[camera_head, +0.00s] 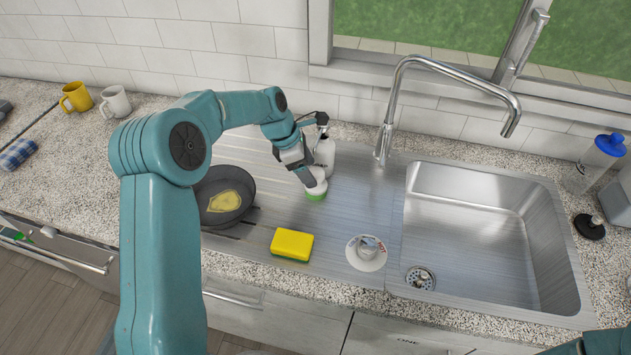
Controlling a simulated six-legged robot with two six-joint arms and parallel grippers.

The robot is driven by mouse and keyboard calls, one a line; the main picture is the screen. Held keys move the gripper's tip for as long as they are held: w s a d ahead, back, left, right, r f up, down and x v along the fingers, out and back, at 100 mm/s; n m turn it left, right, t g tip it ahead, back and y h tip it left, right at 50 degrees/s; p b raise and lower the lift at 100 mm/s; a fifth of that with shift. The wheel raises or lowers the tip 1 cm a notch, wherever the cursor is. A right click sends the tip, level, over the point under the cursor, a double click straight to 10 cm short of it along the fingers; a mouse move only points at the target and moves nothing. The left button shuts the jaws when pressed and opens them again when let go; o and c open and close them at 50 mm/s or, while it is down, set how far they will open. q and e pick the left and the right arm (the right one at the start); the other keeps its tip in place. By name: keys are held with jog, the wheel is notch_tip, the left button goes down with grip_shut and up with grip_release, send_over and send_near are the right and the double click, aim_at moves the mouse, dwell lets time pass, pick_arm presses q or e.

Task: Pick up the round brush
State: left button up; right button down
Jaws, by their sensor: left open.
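The round brush (317,188) stands on the steel drainboard, left of the sink. It has a white top and a green lower edge. My left arm reaches over from the left, and its gripper (308,177) points down at the brush's upper left side. The left gripper is open, with its fingertips at the brush; I cannot tell whether they touch it. The gripper hides part of the brush's top. My right gripper is out of the picture; only a bit of teal arm shows in the bottom right corner.
A soap bottle (324,153) stands close behind the brush. A dark pan (240,213) lies to the left, and a yellow sponge (291,244) in front. The tall faucet (388,120) rises to the right.

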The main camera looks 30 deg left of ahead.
pick_arm(q)
jog(key=p+x, duration=0.1)
jog(key=x, duration=0.3)
jog(key=shift+w+f, duration=0.2)
jog(key=shift+s, duration=0.15)
jog(key=c, duration=0.7)
